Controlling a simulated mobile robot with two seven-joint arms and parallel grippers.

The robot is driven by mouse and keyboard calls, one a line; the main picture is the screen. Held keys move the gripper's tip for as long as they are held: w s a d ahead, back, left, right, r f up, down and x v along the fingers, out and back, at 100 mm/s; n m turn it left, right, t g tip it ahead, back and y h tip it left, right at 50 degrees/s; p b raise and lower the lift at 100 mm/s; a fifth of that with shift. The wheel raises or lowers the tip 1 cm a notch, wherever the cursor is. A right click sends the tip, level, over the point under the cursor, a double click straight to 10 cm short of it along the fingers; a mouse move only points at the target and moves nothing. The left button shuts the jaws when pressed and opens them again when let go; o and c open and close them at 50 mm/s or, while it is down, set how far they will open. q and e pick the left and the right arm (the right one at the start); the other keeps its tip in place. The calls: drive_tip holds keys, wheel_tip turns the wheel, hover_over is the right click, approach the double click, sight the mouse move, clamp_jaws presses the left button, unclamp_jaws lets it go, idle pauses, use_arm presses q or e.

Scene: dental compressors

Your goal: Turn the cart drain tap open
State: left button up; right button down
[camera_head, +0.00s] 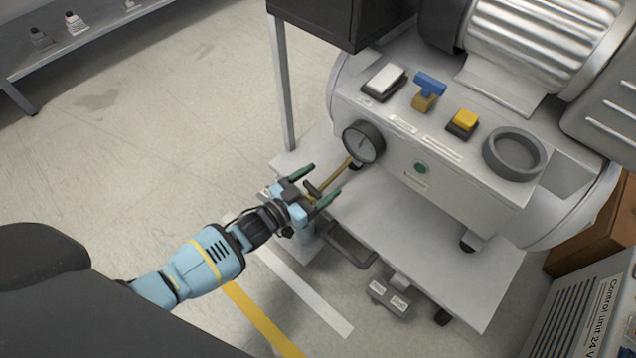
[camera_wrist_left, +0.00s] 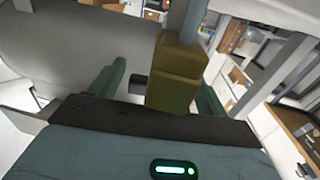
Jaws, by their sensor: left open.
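The drain tap (camera_head: 313,189) sits at the end of a brass pipe (camera_head: 341,172) that comes out below the round gauge on the cart. A small dark handle shows on it. My left gripper (camera_head: 325,180) is open, with its green fingers on either side of the tap. In the left wrist view, the tap's brass body (camera_wrist_left: 176,80) stands between the two fingers, nearer the right one. A dark piece (camera_wrist_left: 137,84), perhaps the handle, is beside it. I cannot tell whether the fingers touch the tap. My right gripper is not in view.
The compressor panel carries a gauge (camera_head: 364,143), a white switch (camera_head: 385,81), a blue-handled valve (camera_head: 428,88), a yellow button (camera_head: 464,121) and a grey ring (camera_head: 514,154). The floor to the left is open.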

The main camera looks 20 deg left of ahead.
use_arm(q)
drive_tip(key=shift+c, duration=0.5)
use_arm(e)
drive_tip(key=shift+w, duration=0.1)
use_arm(q)
drive_tip(key=c, duration=0.9)
drive_tip(key=shift+r+n+t+y, duration=0.15)
drive_tip(key=shift+n+t+y, duration=0.15)
drive_tip(key=shift+n+y, duration=0.3)
drive_tip(key=shift+y+p, duration=0.35)
drive_tip(key=shift+y, duration=0.25)
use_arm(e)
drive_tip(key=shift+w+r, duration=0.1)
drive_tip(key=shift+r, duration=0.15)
use_arm(q)
drive_tip(key=shift+w+a, duration=0.1)
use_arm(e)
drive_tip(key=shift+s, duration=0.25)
use_arm(q)
drive_tip(key=o, duration=1)
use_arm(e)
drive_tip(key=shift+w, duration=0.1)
